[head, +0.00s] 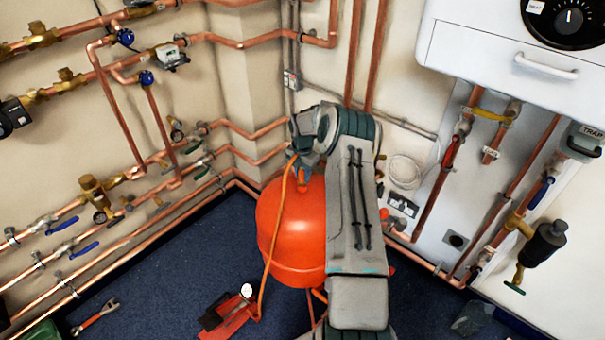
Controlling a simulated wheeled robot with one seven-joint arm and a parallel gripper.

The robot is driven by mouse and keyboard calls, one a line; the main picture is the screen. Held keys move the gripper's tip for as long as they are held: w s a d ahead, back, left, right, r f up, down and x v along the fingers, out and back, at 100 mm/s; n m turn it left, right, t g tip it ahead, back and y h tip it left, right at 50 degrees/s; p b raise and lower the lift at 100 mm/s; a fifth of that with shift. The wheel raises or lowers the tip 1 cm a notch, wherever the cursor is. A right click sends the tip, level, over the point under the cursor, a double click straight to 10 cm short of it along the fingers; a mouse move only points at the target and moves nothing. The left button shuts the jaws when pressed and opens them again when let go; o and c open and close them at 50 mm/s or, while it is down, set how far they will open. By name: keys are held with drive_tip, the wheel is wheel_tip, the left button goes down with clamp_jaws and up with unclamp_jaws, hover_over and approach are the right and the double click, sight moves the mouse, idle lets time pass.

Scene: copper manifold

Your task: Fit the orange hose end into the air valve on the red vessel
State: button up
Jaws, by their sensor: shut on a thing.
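The red vessel (285,235) stands on the floor at the middle, its right side hidden behind my arm. My gripper (303,168) is above the top of the vessel, pointing down, and is shut on the orange hose end (302,182). The orange hose (272,235) runs from the gripper down across the vessel's left side to the floor. The air valve cannot be made out; the gripper and hose end cover that part of the vessel's top. I cannot tell whether the hose end touches the valve.
A red foot pump (228,316) with a round white gauge (246,290) lies on the floor left of the vessel. A red-handled tool (97,313) lies further left. Copper pipes (120,240) line the left wall. A white boiler (480,50) hangs at right. Blue floor (170,270) is clear between.

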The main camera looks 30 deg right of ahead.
drive_tip(key=shift+f+b, duration=0.5)
drive_tip(key=shift+f, duration=0.2)
drive_tip(key=o, duration=1.1)
drive_tip(key=shift+r, duration=0.15)
wheel_tip(320, 180, up, 14)
drive_tip(key=shift+f, duration=0.2)
